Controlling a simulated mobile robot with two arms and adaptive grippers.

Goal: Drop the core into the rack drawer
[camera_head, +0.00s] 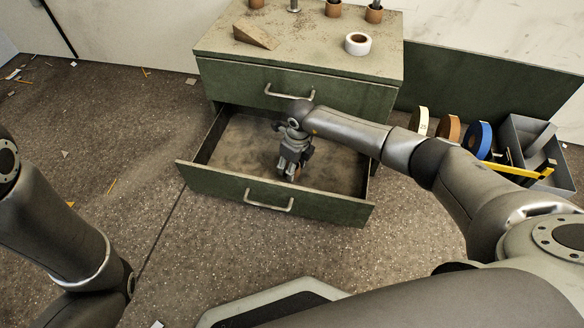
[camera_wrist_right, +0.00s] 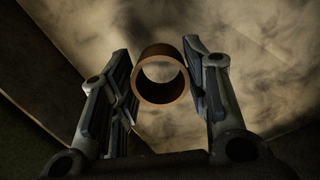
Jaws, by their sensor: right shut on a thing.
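The core is a short brown cardboard tube (camera_wrist_right: 161,93), seen nearly end-on between my right fingers (camera_wrist_right: 163,90) in the right wrist view. In the head view my right gripper (camera_head: 291,168) points down inside the open lower drawer (camera_head: 222,187) of the green rack (camera_head: 232,80). It is shut on the core, which shows only as a small brown patch beside the fingertips there. The drawer floor under the core looks bare and dusty. I cannot tell how far the core is above it. My left gripper is out of view; only part of my left arm shows.
On the rack top are a wooden wedge (camera_head: 255,35), a white tape roll (camera_head: 358,43) and several brown cores along the back edge. The upper drawer is shut. Coloured rolls and a grey bin (camera_head: 526,137) stand on the right. Scraps litter the floor.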

